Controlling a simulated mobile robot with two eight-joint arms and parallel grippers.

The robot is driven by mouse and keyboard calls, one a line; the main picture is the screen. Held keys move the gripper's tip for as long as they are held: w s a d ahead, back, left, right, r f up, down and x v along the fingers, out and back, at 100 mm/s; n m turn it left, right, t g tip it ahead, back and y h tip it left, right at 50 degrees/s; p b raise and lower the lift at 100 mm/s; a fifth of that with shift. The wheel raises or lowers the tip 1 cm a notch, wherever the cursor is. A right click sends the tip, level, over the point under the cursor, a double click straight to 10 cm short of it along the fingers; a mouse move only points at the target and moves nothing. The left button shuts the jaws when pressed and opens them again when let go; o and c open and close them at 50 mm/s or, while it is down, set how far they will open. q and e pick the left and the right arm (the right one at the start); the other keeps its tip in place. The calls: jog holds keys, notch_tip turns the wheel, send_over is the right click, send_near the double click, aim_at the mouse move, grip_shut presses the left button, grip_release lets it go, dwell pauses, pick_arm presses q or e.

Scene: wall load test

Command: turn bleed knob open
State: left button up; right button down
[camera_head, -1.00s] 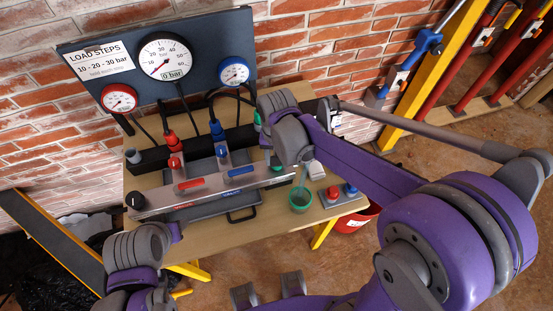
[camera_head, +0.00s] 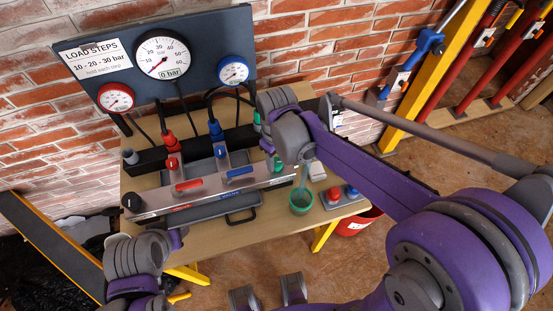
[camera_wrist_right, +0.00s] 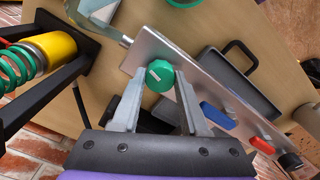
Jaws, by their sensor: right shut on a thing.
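The bleed knob is a green knob with a white mark (camera_wrist_right: 160,75) on the silver manifold bar. In the head view a little green of it (camera_head: 276,164) shows below my right wrist. My right gripper (camera_wrist_right: 158,80) has its two grey fingers on either side of the knob and is shut on it. In the head view my right gripper (camera_head: 277,160) is mostly hidden by its own wrist. My left arm's wrist is at the lower left; its fingers cannot be made out.
The manifold (camera_head: 215,192) carries a red lever (camera_head: 187,186), a blue lever (camera_head: 239,173) and a black end knob (camera_head: 131,202). The large gauge (camera_head: 163,57) reads 0 bar.

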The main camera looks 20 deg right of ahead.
aim_at(277, 162)
jog(key=shift+n, duration=1.6)
jog(key=shift+c, duration=2.1)
grip_release()
notch_tip(277, 162, up, 11)
jog(key=shift+p, duration=0.35)
jog(key=shift+f, duration=0.1)
